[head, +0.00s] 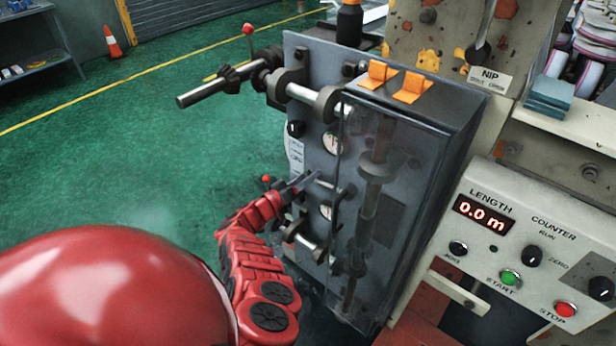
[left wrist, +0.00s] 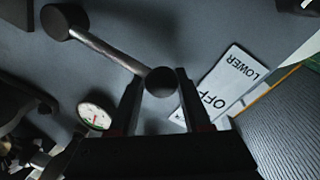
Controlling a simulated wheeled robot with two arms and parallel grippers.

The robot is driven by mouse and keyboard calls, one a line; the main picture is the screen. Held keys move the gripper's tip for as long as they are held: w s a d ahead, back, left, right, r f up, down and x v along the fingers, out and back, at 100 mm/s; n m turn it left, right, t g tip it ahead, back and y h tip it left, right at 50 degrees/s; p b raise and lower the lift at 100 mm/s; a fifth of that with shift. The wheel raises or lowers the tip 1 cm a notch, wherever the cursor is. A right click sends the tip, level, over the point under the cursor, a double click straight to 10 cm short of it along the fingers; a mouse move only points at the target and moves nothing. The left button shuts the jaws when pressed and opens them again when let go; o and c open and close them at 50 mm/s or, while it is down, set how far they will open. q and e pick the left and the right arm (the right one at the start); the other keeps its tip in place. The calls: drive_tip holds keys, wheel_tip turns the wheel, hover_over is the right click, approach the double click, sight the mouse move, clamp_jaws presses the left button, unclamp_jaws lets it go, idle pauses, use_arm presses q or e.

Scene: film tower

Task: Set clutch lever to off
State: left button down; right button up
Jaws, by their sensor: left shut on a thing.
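The clutch lever (left wrist: 110,52) shows in the left wrist view as a metal rod running from a dark round pivot (left wrist: 62,22) at upper left to a dark ball knob (left wrist: 161,82). My left gripper (left wrist: 160,90) is shut on that knob, one finger on each side. A white plate (left wrist: 222,84) reading "LOWER" and "OFF" is just right of the knob. In the head view my left gripper (head: 303,183) is at the left face of the grey machine (head: 425,160); the knob cannot be made out there. My right gripper is not in view.
Rollers and a shaft (head: 222,86) stick out left above my left arm. A clear guard (head: 385,170) covers the machine's front. A counter panel (head: 520,245) reading 0.0 m stands at right. An orange cone (head: 112,42) stands far off; the green floor at left is clear.

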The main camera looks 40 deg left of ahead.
use_arm(q)
drive_tip(key=shift+d+f, duration=0.2)
drive_tip(key=c, duration=0.6)
unclamp_jaws()
drive_tip(key=shift+o, duration=1.1)
drive_tip(key=shift+r, duration=0.2)
drive_tip(key=shift+s+a, duration=0.1)
drive_tip(key=shift+s+a, duration=0.1)
drive_tip(key=shift+s, duration=0.25)
drive_tip(key=v, duration=1.6)
drive_tip(key=shift+s+p, duration=0.3)
drive_tip(key=shift+p, duration=0.1)
